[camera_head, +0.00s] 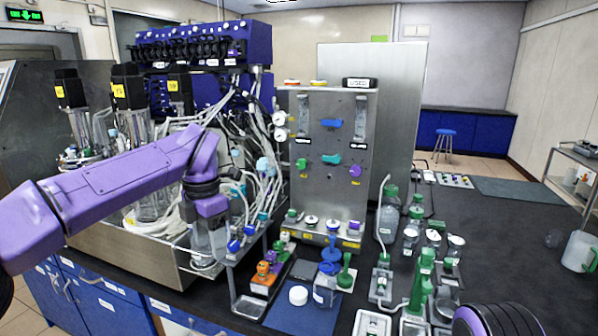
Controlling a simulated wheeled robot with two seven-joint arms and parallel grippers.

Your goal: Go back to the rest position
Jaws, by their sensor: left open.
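My left arm, purple, reaches in from the left across the front of the bioreactors. Its gripper (208,246) points down in front of the tubing, above the steel tray's right end. It is open, and I see nothing held in it, though the fingers blend into the clutter behind. A purple, ribbed part of what looks like my right arm shows at the bottom right edge. My right gripper is out of view.
Bioreactor vessels (131,100) and loose tubing (262,150) crowd behind the left gripper. A steel control panel (330,180) stands to its right. Green-capped bottles (388,215), a blue mat (303,316) and a white round lid (298,295) are on the dark bench. The bench's right part is clearer.

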